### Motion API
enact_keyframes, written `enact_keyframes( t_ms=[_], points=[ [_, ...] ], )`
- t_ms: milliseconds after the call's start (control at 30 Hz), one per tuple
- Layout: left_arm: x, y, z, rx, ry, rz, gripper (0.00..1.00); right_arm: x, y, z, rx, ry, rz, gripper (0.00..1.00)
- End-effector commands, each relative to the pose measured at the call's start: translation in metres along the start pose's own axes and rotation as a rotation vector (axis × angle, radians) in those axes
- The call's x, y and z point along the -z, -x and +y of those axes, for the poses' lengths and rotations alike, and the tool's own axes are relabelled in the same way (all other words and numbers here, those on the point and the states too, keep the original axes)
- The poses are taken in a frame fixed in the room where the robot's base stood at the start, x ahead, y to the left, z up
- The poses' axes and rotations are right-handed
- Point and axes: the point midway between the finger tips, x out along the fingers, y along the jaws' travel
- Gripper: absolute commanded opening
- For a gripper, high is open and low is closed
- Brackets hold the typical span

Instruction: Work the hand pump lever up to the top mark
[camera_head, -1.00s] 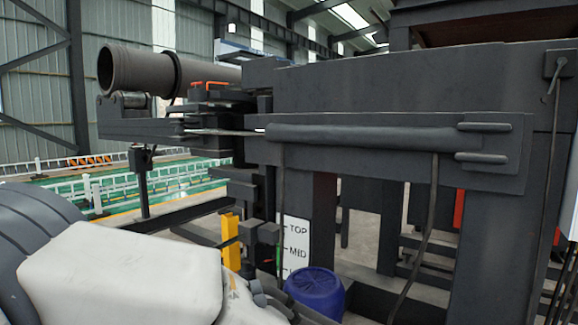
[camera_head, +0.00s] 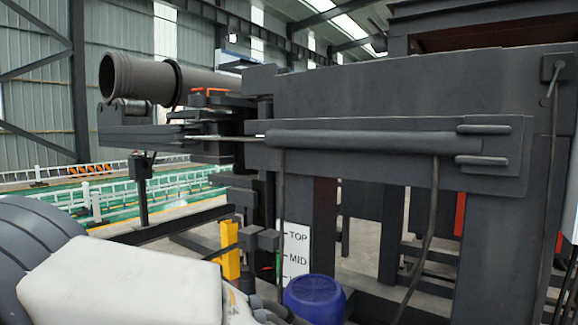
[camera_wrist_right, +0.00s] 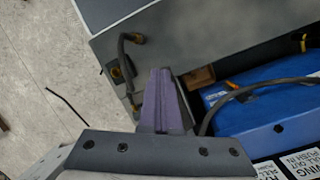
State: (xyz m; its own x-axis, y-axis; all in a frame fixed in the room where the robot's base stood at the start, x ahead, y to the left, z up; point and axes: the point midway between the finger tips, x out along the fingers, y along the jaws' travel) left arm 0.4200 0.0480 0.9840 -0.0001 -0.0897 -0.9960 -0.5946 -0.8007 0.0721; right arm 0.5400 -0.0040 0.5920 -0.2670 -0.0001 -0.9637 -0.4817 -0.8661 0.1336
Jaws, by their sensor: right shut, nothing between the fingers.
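In the head view a white mark board (camera_head: 297,250) reads TOP and MID, with a lower mark partly hidden. Dark blocks (camera_head: 262,239) sit just left of it, beside a yellow post (camera_head: 230,255); I cannot tell which part is the pump lever. A white link of my arm fills the lower left. Dark and pale parts at its end (camera_head: 262,308) are cut off and unclear, so the left jaws cannot be read. In the right wrist view my right gripper (camera_wrist_right: 161,75) has its purple fingers together and empty, close to a grey box (camera_wrist_right: 190,45).
A blue drum (camera_head: 314,297) stands below the mark board. A heavy dark frame (camera_head: 400,85) fills the right side, with a hanging hose (camera_head: 432,225). In the wrist view a blue unit (camera_wrist_right: 265,105) with a black curved line lies right of the fingers. Bare floor (camera_wrist_right: 40,65) shows at left.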

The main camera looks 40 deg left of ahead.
Motion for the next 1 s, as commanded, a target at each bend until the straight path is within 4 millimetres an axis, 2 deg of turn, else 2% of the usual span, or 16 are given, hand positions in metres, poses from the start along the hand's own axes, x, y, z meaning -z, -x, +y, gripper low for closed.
enact_keyframes(
  t_ms=[300,633,1000],
  points=[
    [-0.001,-0.012,-0.001,0.000,0.000,0.000,0.50,0.003,-0.015,-0.002,0.001,0.000,0.001,0.00],
    [-0.001,-0.012,-0.001,0.000,0.000,0.000,0.50,0.003,-0.014,-0.002,0.002,0.000,0.001,0.00],
    [-0.001,-0.024,-0.002,0.000,0.000,0.000,0.50,0.006,-0.028,-0.004,0.002,0.000,0.002,0.00]
  ],
)
